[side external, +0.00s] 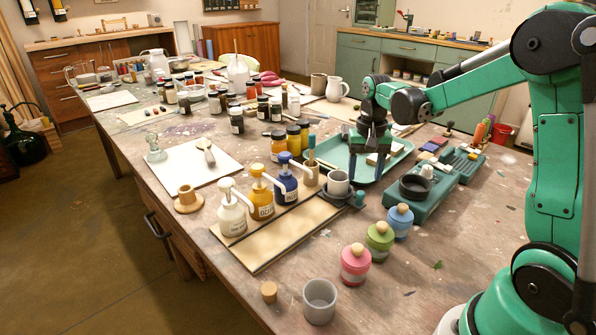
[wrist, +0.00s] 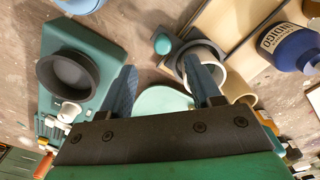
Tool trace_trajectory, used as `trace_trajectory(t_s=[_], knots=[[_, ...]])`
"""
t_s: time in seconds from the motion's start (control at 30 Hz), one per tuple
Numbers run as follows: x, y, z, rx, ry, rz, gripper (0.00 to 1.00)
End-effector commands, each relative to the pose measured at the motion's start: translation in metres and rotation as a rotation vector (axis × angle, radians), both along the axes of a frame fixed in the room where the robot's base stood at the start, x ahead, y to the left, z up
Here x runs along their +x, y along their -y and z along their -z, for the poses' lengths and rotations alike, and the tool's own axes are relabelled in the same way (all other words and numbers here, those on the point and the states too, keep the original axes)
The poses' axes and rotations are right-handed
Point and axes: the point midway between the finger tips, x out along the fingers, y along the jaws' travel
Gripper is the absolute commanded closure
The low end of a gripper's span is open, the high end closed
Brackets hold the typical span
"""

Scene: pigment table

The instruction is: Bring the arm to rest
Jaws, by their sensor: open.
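My gripper (side external: 370,160) hangs pointing down over the teal tray (side external: 331,151), just behind the grey-white cup (side external: 338,184) in the side external view. In the wrist view my gripper (wrist: 163,88) has its two blue fingers spread apart with nothing held between them. The right finger overlaps the cup (wrist: 216,52) in the picture; I cannot tell whether they touch. The cup stands upright at the end of a wooden board (side external: 270,236).
Pump bottles in white (side external: 232,212), yellow (side external: 262,200) and blue (side external: 286,182) stand on the board. A teal scale with a black bowl (side external: 414,186) is to the right. Pink (side external: 355,264), green (side external: 379,242) and blue (side external: 400,221) jars and a grey cup (side external: 320,300) stand in front.

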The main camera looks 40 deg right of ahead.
Motion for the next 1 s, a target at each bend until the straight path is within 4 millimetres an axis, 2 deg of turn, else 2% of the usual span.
trace_trajectory(t_s=[0.13,0.47,0.57,0.67,0.77,1.0], knots=[[0.0,0.0,-0.011,-0.001,0.001,0.001,0.43],[-0.001,0.0,-0.013,-0.001,0.001,-0.001,0.43],[-0.001,-0.007,-0.018,-0.009,0.019,-0.03,0.43],[-0.003,-0.025,-0.029,-0.034,0.072,-0.106,0.43],[-0.01,-0.051,-0.043,-0.071,0.157,-0.224,0.43],[-0.036,-0.112,-0.061,-0.167,0.391,-0.535,0.43]])
